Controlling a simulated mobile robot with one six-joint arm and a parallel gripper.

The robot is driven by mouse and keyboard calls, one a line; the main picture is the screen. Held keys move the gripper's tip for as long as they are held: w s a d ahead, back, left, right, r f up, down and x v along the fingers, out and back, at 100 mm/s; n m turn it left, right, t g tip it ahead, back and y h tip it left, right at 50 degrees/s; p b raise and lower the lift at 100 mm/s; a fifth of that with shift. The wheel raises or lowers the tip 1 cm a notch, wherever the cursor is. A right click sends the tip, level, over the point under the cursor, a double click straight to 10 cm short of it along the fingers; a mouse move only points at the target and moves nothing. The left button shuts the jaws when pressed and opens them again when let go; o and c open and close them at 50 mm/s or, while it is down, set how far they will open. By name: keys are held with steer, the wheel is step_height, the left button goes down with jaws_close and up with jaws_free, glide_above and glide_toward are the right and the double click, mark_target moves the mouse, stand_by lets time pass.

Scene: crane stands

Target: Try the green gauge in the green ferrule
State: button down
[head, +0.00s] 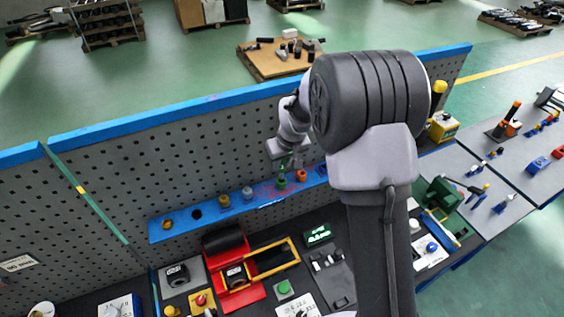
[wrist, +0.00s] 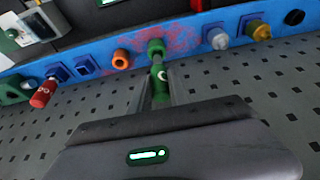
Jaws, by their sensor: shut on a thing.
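My gripper (wrist: 157,92) is shut on the green gauge (wrist: 160,90), whose body shows between the two fingers in the wrist view. The gauge's thin grey pin points at the green ferrule (wrist: 156,47) on the blue shelf. The pin's end is at or very near the ferrule's mouth; I cannot tell whether it is inside. In the head view the green ferrule (head: 282,182) sits just below my gripper (head: 285,160), and the held gauge is small and partly hidden there.
The blue shelf (head: 180,229) also bears an orange ferrule (head: 301,176), a grey one (head: 247,192) and a brass one (head: 224,201). A red gauge (wrist: 43,92) stands near blue blocks (wrist: 57,72) in the wrist view. The pegboard (head: 120,160) rises close behind the shelf.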

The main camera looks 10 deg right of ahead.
mark_target(283, 166)
steer(key=shift+f+b, duration=1.5)
stand_by(0.6)
steer(key=shift+r, duration=0.1)
steer(key=shift+r+p, duration=1.85)
steer(key=shift+r, duration=1.4)
